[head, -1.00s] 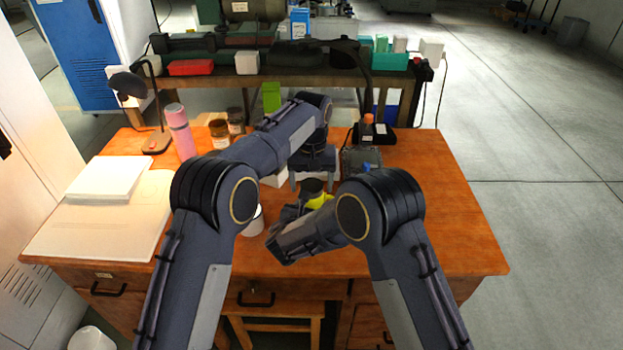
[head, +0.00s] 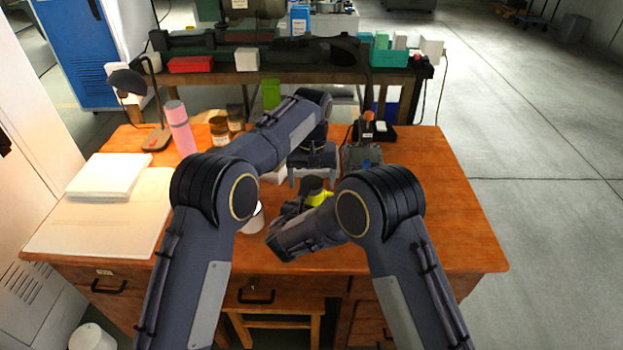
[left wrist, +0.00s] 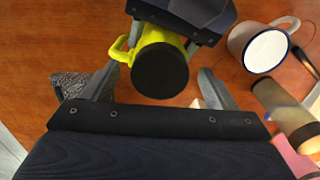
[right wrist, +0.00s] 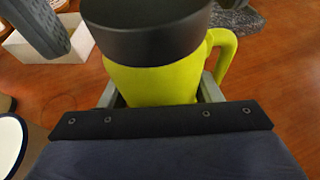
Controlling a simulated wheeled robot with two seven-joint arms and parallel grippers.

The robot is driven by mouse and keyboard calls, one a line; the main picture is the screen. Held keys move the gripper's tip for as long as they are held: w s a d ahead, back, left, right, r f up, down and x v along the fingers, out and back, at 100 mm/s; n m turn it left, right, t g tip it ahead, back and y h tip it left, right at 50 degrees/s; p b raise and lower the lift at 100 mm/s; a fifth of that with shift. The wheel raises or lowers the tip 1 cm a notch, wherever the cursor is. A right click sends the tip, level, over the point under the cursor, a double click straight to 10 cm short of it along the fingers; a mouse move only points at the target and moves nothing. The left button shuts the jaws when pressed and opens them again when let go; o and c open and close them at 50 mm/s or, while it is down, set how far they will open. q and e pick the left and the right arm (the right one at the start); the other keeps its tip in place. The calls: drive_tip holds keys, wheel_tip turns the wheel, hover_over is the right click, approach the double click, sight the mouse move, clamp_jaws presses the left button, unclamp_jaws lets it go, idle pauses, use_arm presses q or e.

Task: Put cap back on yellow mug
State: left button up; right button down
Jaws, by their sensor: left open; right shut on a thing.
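The yellow mug (head: 320,197) is held off the desk by my right gripper (right wrist: 160,92), which is shut on its body. Its handle points right in the right wrist view. The black cap (right wrist: 150,30) sits over the mug's mouth and hides the rim; I cannot tell whether it is fully seated. The cap also shows in the left wrist view (left wrist: 160,72), in front of the yellow mug (left wrist: 150,38). My left gripper (head: 316,178) is open near the cap, with its fingers spread apart to either side and not touching it in the left wrist view.
A white mug (head: 257,216) stands left of my right gripper. A pink bottle (head: 180,128), brown jars (head: 220,130) and a lamp (head: 155,140) stand at the back left. A grey device (head: 362,157) is at the back right. The desk's right side (head: 450,215) is clear.

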use_arm(q)
wheel_tip(320, 180, up, 12)
idle(0.6)
use_arm(e)
drive_tip(key=shift+c, duration=1.9)
unclamp_jaws()
drive_tip(key=shift+s, duration=0.1)
use_arm(q)
drive_tip(key=shift+f+b, duration=0.55)
drive_tip(key=shift+b, duration=0.05)
use_arm(e)
drive_tip(key=v, duration=0.7)
drive_tip(key=shift+s+r, duration=0.2)
drive_tip(key=shift+s, duration=0.1)
drive_tip(key=shift+a, duration=0.1)
